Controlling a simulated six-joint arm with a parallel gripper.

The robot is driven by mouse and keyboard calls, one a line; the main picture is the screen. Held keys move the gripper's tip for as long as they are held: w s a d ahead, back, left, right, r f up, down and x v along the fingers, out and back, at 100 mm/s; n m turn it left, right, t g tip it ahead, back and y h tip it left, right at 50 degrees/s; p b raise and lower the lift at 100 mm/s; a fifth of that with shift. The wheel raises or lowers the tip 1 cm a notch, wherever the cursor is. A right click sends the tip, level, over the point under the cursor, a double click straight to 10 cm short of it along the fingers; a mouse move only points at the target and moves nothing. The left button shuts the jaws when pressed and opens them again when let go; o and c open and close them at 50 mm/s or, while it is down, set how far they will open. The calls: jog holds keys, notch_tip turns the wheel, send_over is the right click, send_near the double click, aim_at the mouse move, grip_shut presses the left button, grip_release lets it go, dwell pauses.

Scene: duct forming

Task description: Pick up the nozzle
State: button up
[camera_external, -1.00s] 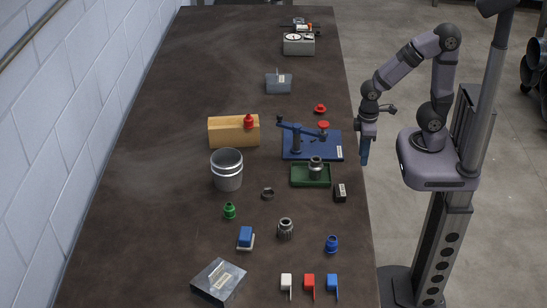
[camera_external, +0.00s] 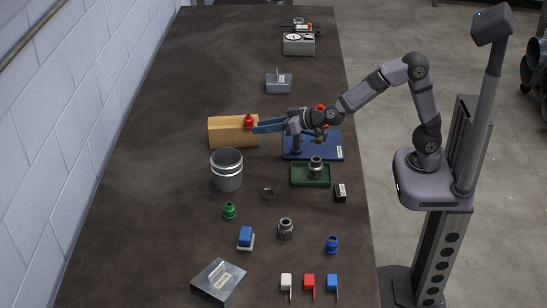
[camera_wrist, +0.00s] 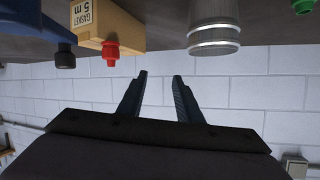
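A red nozzle-like piece (camera_external: 248,121) stands against the front of a wooden box (camera_external: 222,131). In the wrist view the red piece (camera_wrist: 110,49) shows at the upper left, beside the box (camera_wrist: 100,18) labelled "GASKET 5 m". My gripper (camera_external: 256,127) reaches left over the blue press, with its fingertips close to the right of the red piece. In the wrist view my gripper (camera_wrist: 160,76) is open, with nothing between its blue fingers. The red piece lies left of the fingers, not between them.
The blue press (camera_external: 325,152) is partly hidden under my arm. A green tray (camera_external: 300,182) holds a metal fitting. A metal can (camera_external: 227,172) stands in front of the box. Green (camera_external: 229,211) and blue (camera_external: 332,244) pieces stand nearer.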

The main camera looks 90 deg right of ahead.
jog(key=d+r+m+h, duration=0.2)
jog(key=d+h, duration=0.2)
jog(key=d, duration=0.3)
jog(key=h+b, duration=0.1)
jog(key=b, duration=0.1)
send_near(252, 120)
jog(key=shift+x, duration=2)
jog(key=shift+d+f, duration=0.1)
jog(key=shift+p+x, duration=0.3)
jog(key=shift+x, duration=2.15)
jog(key=c, duration=0.8)
jog(key=shift+o, duration=0.2)
